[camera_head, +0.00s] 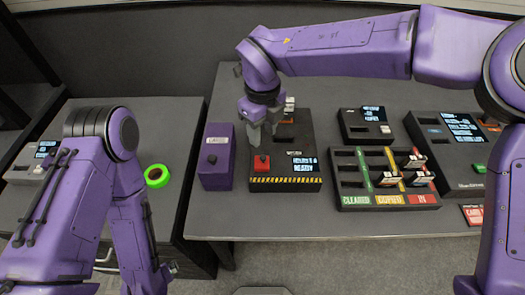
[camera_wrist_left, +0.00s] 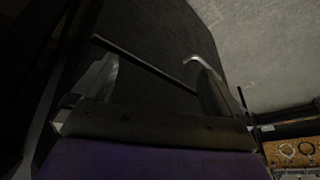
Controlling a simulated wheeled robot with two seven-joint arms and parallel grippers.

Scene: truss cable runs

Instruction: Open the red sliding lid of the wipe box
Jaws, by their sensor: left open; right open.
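I cannot clearly make out a wipe box with a red sliding lid. A purple box (camera_head: 216,172) with a pale label and a dark knob on top stands near the left edge of the right-hand table. Right of it is a black device (camera_head: 286,170) with a small screen, a striped front edge and a red block (camera_head: 262,163) on top. My right gripper (camera_head: 262,133) is over the back left part of this device, above the red block in the picture; it is open and I see nothing held. My left gripper (camera_wrist_left: 152,78) is open and empty in the dark left wrist view.
A sorting tray (camera_head: 345,185) with labelled lanes and several cards is to the right, with screened devices (camera_head: 366,124) behind and beside it. A green tape roll (camera_head: 157,176) lies on the left table (camera_head: 188,125). A gap separates the two tables.

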